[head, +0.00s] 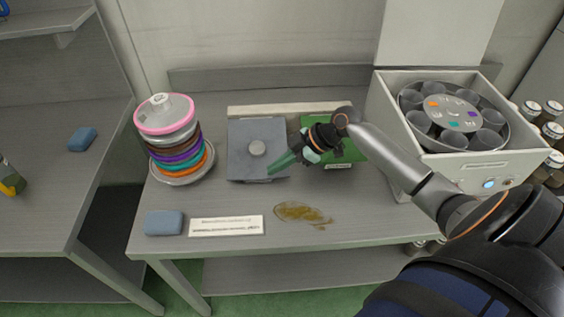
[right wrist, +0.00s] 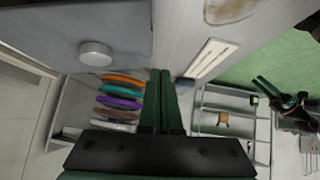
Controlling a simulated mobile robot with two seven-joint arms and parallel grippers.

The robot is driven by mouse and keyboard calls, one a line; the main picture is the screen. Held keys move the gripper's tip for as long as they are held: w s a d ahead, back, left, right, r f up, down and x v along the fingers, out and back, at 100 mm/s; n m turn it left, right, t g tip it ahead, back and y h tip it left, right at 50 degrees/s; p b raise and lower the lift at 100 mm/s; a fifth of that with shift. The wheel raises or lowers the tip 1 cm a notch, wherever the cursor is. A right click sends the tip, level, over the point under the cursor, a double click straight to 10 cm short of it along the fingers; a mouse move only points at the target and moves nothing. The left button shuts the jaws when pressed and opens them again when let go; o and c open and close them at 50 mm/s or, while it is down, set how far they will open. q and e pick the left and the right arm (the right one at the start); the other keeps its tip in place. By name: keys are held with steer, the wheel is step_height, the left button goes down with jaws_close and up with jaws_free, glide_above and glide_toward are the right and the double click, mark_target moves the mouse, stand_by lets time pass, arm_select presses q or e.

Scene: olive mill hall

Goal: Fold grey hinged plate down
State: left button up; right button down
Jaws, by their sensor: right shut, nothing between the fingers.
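The grey hinged plate (head: 243,138) lies on the bench, looking about flat, with a round pale knob (head: 257,148) near its middle. In the right wrist view the plate (right wrist: 45,30) fills the upper left, with its knob (right wrist: 95,53) showing. My right gripper (head: 272,170) is shut and empty, its green fingertips over or at the plate's front right corner; I cannot tell whether they touch. The shut fingers (right wrist: 160,75) also show in the right wrist view. My left gripper (right wrist: 268,92) seems to show small at the right there; its opening is unclear.
A green panel (head: 350,152) lies right of the plate, partly behind my right arm. A stack of coloured discs (head: 175,145) stands left. A white machine (head: 455,170) with cups stands right. In front are a blue sponge (head: 164,223), a label strip (head: 226,226) and a brown spill (head: 300,213).

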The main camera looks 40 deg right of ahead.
steer(key=s+v, duration=0.1)
steer(key=v, duration=0.8)
steer(key=shift+b, duration=0.4)
